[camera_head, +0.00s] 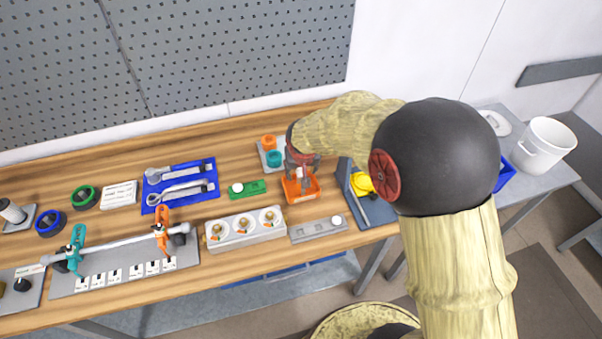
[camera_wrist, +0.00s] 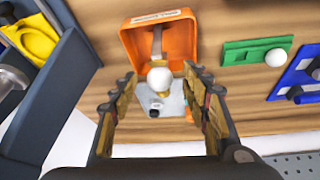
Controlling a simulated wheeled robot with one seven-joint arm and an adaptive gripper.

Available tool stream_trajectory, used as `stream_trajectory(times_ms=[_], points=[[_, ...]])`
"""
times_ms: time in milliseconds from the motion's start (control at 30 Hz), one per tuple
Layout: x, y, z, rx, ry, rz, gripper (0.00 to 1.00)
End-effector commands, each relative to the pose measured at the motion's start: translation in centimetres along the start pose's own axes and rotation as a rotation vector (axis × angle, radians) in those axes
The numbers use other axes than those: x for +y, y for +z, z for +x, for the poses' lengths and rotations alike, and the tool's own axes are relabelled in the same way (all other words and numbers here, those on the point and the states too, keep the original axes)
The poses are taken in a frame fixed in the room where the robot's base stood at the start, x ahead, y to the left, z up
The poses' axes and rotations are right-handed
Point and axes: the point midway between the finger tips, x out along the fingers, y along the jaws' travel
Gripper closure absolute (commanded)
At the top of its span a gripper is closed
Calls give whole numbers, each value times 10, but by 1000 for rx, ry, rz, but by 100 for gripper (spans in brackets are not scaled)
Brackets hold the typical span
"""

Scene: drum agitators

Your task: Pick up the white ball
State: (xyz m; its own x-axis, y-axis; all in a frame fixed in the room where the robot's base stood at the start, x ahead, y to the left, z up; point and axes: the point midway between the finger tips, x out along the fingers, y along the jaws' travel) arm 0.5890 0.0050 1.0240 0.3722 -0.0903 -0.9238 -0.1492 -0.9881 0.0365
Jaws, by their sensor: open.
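A white ball (camera_wrist: 159,79) shows in the wrist view between my gripper's fingertips, at the near edge of an orange box (camera_wrist: 163,38). My gripper (camera_wrist: 160,76) is open, with a finger on either side of the ball; I cannot tell whether either finger touches it. In the head view my gripper (camera_head: 302,178) reaches down to the orange box (camera_head: 300,188) and largely hides what is there. A second white ball (camera_wrist: 276,57) sits on a green block (camera_wrist: 240,52), and this ball also shows in the head view (camera_head: 237,188).
A blue tray with wrenches (camera_head: 180,184) lies left of the green block. A dark blue holder with a yellow item (camera_head: 362,185) stands close right of the orange box.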

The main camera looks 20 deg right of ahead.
Motion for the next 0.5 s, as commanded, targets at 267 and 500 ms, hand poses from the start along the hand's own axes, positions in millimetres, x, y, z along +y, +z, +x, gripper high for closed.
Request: stream_trajectory(times_ms=[267, 500], points=[[0, -1, 6, 1, -1, 0, 53], [0, 0, 6, 1, -1, 0, 66]])
